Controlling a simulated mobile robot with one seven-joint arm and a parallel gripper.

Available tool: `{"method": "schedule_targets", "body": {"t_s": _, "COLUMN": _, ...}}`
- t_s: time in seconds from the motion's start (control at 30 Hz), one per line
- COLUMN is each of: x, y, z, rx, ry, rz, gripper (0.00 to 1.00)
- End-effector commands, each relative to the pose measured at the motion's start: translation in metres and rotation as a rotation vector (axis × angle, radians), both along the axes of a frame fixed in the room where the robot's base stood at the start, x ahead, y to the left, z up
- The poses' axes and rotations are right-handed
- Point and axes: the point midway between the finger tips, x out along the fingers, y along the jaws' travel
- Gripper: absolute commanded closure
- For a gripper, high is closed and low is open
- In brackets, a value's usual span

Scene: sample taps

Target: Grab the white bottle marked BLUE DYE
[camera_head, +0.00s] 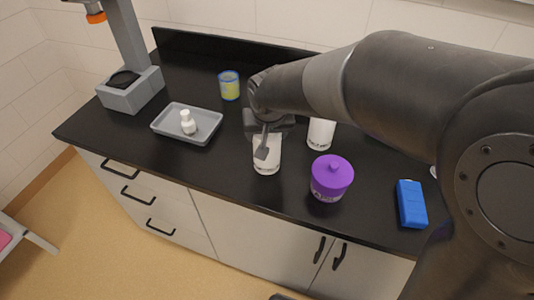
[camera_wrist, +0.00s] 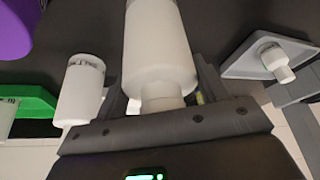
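A white bottle (camera_head: 267,167) stands upright near the counter's front edge, below my gripper (camera_head: 265,140). In the wrist view the white bottle (camera_wrist: 158,45) fills the middle, neck towards me, between the fingers of my gripper (camera_wrist: 163,88). The fingers lie close along both sides; I cannot tell whether they press on it. Dark marking shows low on it in the head view, too small to read, so I cannot confirm BLUE DYE. A second white bottle (camera_head: 321,133) stands to the right, partly hidden by my arm; a white bottle also shows in the wrist view (camera_wrist: 80,92).
A purple lidded jar (camera_head: 331,180) stands close at the right, with a blue block (camera_head: 411,204) beyond. A grey tray (camera_head: 163,128) holding a small white bottle (camera_head: 188,122) is at the left. A yellow-and-blue cup (camera_head: 229,86) stands behind. Black counter is clear between tray and gripper.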

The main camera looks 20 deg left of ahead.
Motion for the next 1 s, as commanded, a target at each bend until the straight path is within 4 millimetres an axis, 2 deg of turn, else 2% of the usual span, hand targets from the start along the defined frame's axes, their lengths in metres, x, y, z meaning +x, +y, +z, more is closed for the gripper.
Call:
{"method": "schedule_targets", "body": {"t_s": 0.07, "x": 0.0, "y": 0.0, "z": 0.0, "rx": 0.0, "ry": 0.0, "rz": 0.0, "gripper": 0.44}}
{"method": "schedule_targets", "body": {"t_s": 0.6, "x": 0.0, "y": 0.0, "z": 0.001, "rx": 0.001, "ry": -0.002, "rz": 0.0, "gripper": 0.87}}
{"method": "schedule_targets", "body": {"t_s": 0.87, "x": 0.0, "y": 0.0, "z": 0.003, "rx": 0.001, "ry": -0.002, "rz": 0.0, "gripper": 0.87}}
{"method": "schedule_targets", "body": {"t_s": 1.0, "x": 0.001, "y": 0.0, "z": 0.012, "rx": 0.003, "ry": -0.004, "rz": -0.001, "gripper": 0.87}}
